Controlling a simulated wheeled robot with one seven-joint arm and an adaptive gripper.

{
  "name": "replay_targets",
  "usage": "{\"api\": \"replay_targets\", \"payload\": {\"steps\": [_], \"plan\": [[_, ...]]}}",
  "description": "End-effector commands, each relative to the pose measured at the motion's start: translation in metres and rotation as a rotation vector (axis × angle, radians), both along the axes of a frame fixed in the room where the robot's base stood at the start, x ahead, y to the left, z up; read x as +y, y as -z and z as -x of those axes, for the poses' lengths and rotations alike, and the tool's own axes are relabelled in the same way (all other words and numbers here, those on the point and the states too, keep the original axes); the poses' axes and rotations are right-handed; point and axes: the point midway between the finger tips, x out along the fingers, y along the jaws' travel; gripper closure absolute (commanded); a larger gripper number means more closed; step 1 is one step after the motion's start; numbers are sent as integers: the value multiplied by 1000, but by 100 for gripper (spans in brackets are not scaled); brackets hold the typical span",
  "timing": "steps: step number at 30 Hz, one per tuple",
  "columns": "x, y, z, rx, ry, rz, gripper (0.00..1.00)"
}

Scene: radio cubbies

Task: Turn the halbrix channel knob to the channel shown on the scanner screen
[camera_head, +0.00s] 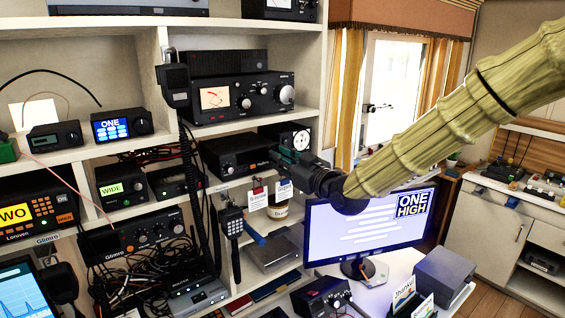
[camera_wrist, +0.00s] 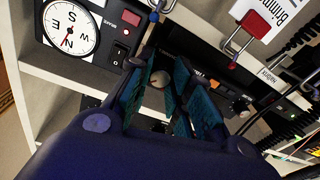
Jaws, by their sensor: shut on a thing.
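In the wrist view, the fingers of my gripper (camera_wrist: 160,88) are shut on a round grey knob (camera_wrist: 159,78), partly hidden by the pads. Its setting cannot be read. A large monitor (camera_head: 355,235) reads "ONE HIGH" at its top right. A small blue screen (camera_head: 110,129) at left reads "ONE". I cannot tell which is the scanner.
A compass-dial box (camera_wrist: 75,30) is close beside my gripper. Hanging tags, one with a red clip (camera_wrist: 237,47), are nearby. A larger radio (camera_head: 235,97) is above. A yellow screen (camera_head: 15,215) reads "WO", cut off; a green one (camera_head: 112,188) reads "WIDE".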

Motion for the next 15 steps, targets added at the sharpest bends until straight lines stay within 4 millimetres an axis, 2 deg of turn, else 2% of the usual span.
{"api": "replay_targets", "payload": {"steps": [13, 14, 15], "plan": [[0, 0, 0, 6, 1, -8, 100], [0, 0, 0, 6, 1, -8, 73], [0, 0, 0, 6, 1, -8, 66]]}}
